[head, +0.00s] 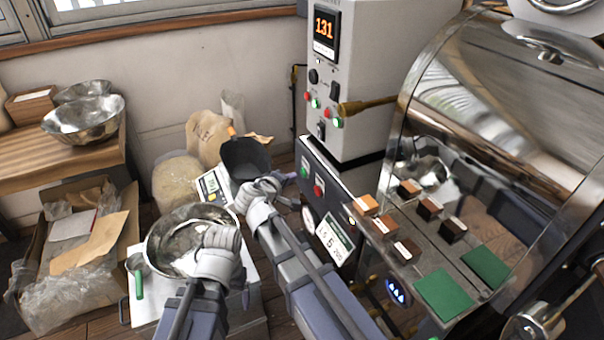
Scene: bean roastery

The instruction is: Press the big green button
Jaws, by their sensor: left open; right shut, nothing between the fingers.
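A green button (304,171) sits on the dark slanted panel of the roaster, up and left of a red button (318,190). My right gripper (289,178) is shut and empty, with its tip just left of the green button. I cannot tell from this view whether it touches the panel. My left gripper (222,237) is lower and to the left, over the edge of the steel bowl on the cart. It is open and empty; its fingers are mostly hidden behind its wrist.
A grey control box (352,60) with small red and green buttons stands above the panel. A steel bowl (165,228), scale (212,187) and black scoop (246,157) lie near my arms.

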